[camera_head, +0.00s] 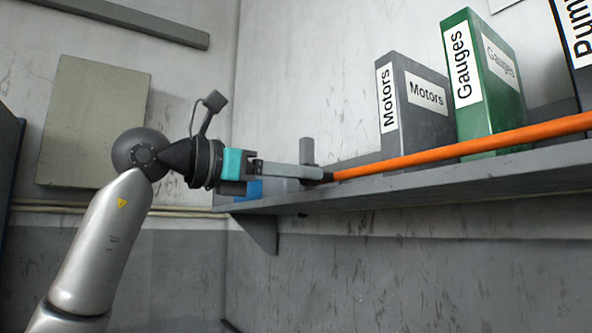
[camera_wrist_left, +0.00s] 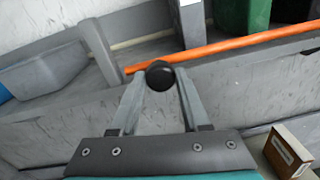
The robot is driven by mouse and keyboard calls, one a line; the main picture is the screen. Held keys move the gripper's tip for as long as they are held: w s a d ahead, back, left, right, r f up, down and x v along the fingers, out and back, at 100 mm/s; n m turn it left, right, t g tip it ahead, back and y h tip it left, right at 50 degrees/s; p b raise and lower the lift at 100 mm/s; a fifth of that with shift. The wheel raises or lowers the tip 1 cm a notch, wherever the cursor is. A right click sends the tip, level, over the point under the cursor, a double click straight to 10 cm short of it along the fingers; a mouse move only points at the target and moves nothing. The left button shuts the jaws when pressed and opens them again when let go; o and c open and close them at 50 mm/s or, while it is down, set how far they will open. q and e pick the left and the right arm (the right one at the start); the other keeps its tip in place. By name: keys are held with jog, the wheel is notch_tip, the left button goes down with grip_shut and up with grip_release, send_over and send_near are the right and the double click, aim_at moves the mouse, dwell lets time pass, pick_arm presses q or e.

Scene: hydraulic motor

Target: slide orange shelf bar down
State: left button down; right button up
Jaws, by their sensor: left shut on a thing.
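The orange shelf bar (camera_head: 460,147) runs along the front edge of the grey shelf (camera_head: 400,188), in front of the binders. It also shows in the left wrist view (camera_wrist_left: 235,47), slanting up to the right. My left gripper (camera_head: 318,175) is at the bar's left end. In the left wrist view its fingertips (camera_wrist_left: 160,80) are closed around a round black knob (camera_wrist_left: 160,74) beside that end. The join between knob and bar is hidden. My right gripper is in neither view.
A grey Motors binder (camera_head: 412,105) and a green Gauges binder (camera_head: 484,85) stand on the shelf behind the bar. A grey-blue bin (camera_wrist_left: 45,75) sits at the shelf's left end. A brown box (camera_wrist_left: 288,152) is lower right in the wrist view.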

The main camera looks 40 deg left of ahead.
pick_arm(q)
jog(key=shift+c, duration=1.9)
grip_release()
jog(key=b+v, duration=0.2)
jog(key=v, duration=1.3)
jog(key=shift+s, duration=0.1)
